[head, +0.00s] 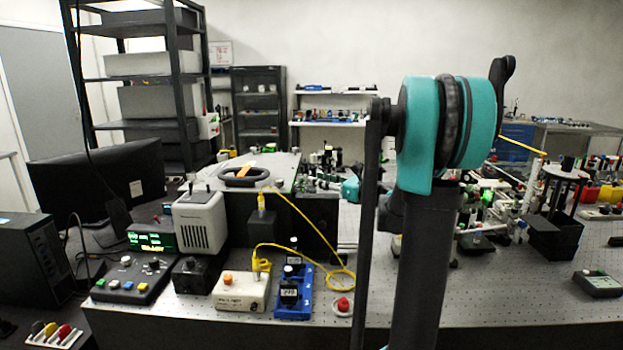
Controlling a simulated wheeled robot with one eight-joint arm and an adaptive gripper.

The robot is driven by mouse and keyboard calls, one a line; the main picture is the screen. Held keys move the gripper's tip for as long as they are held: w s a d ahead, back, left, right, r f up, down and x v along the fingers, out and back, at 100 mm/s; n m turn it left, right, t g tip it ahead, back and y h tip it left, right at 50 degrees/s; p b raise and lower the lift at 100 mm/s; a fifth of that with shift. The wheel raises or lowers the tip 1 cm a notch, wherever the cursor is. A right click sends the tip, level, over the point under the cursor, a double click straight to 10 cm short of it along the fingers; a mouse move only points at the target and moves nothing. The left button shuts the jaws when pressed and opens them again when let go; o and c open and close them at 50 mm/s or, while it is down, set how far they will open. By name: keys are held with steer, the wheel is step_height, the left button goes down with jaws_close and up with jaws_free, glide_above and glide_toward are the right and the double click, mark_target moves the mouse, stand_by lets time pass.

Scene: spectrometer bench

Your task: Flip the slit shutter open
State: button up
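I cannot make out the slit shutter, or whether it is open or closed. A large dark housing (300,215) with a grey top stands on the bench, with a black ring (246,177) on it. A yellow cable (318,216) runs beside it to a small cream box (243,290) with an orange button. My teal and dark arm rises in front of the bench and hides part of it. A small teal part (350,189) shows beyond the arm, beside the housing. I cannot make out my gripper's fingers.
A blue tray (307,305) with black blocks and a red-topped knob (343,306) stand near the front edge. A control box (133,277) and a monitor (98,182) are at the left. Crowded optics (490,205) fill the right. Bare perforated bench (500,295) lies at the front right.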

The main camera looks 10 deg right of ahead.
steer(key=shift+x, duration=1.9)
steer(key=shift+c, duration=0.3)
jaws_close()
